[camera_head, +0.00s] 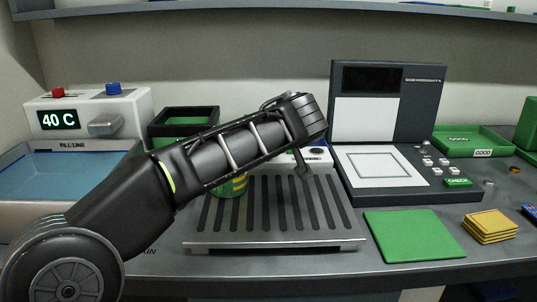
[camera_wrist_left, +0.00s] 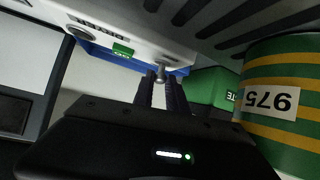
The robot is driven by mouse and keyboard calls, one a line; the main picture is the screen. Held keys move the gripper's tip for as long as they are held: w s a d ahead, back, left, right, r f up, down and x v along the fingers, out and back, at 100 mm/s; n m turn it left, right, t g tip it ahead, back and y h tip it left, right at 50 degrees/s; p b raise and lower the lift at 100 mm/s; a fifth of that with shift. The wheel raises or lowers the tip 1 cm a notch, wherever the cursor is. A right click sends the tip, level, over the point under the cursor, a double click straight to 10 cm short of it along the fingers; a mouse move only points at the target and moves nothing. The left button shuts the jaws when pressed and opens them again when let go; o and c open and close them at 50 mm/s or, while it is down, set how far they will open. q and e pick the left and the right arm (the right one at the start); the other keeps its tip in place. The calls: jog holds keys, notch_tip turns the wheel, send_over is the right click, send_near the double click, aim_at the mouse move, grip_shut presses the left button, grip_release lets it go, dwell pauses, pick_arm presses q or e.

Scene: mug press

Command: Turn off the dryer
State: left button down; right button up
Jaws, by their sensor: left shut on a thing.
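The dryer's white control box (camera_head: 318,154) stands behind the slatted metal rack, mostly hidden by my left arm in the head view. In the left wrist view its white face (camera_wrist_left: 130,32) is upside down, with a round dial, blurred lettering and a small green label. A short metal toggle lever (camera_wrist_left: 160,73) sticks out from it. My left gripper (camera_wrist_left: 163,90) has its two dark fingers closed at this lever. In the head view the left gripper (camera_head: 303,168) points down behind the rack's rear edge, largely hidden. My right gripper is not in view.
A green mug with yellow stripes (camera_head: 234,185) stands on the slatted rack (camera_head: 275,222), close under my arm; it also shows beside the gripper (camera_wrist_left: 275,100), labelled 975. A grey press-like machine (camera_head: 388,110) is right. A water basin (camera_head: 75,178) is left.

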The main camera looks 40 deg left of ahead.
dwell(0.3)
pick_arm(q)
jog(key=c, duration=1.3)
grip_release()
jog(key=shift+c, duration=0.2)
jog(key=p+v, duration=0.1)
jog(key=v, duration=0.5)
jog(key=shift+s+d+r, duration=0.2)
jog(key=shift+s, duration=0.05)
jog(key=shift+s+d+r, duration=0.25)
jog(key=shift+s+d, duration=0.1)
jog(key=shift+d, duration=0.05)
